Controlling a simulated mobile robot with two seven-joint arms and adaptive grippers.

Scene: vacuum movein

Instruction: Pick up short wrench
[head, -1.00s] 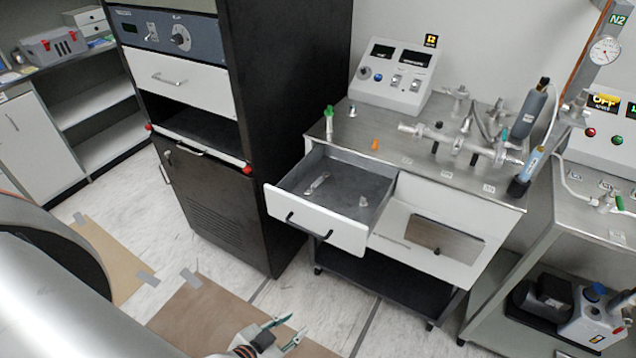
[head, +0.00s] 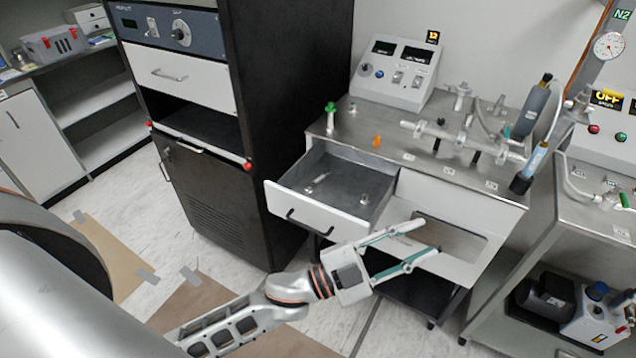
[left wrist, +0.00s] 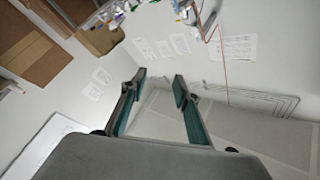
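A small light-grey metal piece (head: 317,184), which looks like the short wrench, lies in the left part of the open drawer (head: 282,201). It is too small to make out clearly. Another small light piece (head: 364,199) lies farther right in the drawer. My left gripper (head: 430,238) is open and empty. It is to the right of the drawer, in front of the cabinet's lower white panel in the head view. In the left wrist view its spread fingers (left wrist: 160,82) have nothing between them. My right gripper is not in view.
The steel bench top (head: 345,127) holds a control box (head: 394,75), glass-and-metal fittings (head: 455,138), an orange piece (head: 377,141) and a green-topped piece (head: 330,116). A tall black cabinet (head: 285,110) stands left of the drawer. A second cart (head: 590,219) stands at right.

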